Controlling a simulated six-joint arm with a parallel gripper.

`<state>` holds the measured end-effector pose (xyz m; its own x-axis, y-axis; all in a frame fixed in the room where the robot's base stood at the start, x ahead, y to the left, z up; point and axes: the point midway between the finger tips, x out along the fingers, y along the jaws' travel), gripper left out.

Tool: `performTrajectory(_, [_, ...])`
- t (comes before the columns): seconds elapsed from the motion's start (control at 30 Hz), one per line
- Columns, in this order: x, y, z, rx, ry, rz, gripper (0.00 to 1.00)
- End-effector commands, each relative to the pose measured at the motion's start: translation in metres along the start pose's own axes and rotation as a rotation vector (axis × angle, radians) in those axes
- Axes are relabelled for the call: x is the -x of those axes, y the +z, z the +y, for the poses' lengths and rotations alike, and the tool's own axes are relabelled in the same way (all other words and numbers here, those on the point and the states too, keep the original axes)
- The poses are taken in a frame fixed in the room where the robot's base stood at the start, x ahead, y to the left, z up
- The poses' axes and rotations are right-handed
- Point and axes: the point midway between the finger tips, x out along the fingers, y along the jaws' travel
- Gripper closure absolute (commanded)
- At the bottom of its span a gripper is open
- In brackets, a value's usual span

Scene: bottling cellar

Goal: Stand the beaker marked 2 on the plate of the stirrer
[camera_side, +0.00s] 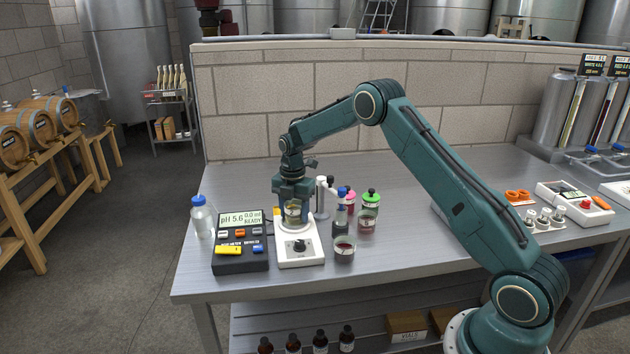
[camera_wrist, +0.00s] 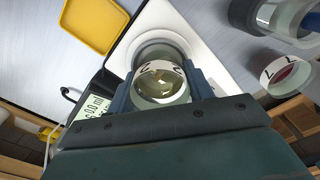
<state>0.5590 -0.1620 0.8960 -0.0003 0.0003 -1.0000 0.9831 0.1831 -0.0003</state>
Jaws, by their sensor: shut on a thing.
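My gripper (camera_side: 293,212) is shut on a clear beaker (camera_wrist: 162,86) with pale yellowish liquid and a dark mark that looks like a 2. Its jaws (camera_wrist: 163,90) press it from both sides. The white stirrer (camera_side: 300,249) stands on the bench, with a dark knob on its front. The beaker is upright over the back part of the stirrer. In the wrist view the round grey plate (camera_wrist: 157,49) shows behind and around the beaker. The beaker's base is very close to the plate; I cannot tell whether they touch.
A beaker of dark red liquid (camera_side: 344,252) stands close on the right. A yellow tray (camera_wrist: 88,22) lies near the plate.

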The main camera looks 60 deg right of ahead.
Motion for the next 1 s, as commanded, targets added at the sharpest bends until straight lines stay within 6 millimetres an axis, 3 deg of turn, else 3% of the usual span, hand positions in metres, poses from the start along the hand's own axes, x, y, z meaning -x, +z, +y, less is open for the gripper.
performTrajectory(0.5, [-0.0021, 0.0001, 0.0001, 0.000, 0.000, 0.000, 0.73])
performTrajectory(0.53, [-0.0021, 0.0001, 0.0001, 0.000, 0.000, 0.000, 0.45])
performTrajectory(0.63, [-0.0021, 0.0000, 0.0001, 0.000, 0.000, 0.000, 0.25])
performTrajectory(0.87, [-0.0023, 0.0000, -0.0001, 0.000, -0.001, 0.000, 0.21])
performTrajectory(0.97, [-0.0023, -0.0001, -0.0001, 0.000, -0.001, 0.000, 0.02])
performTrajectory(1.0, [-0.0023, -0.0001, -0.0001, 0.000, -0.001, 0.000, 0.01])
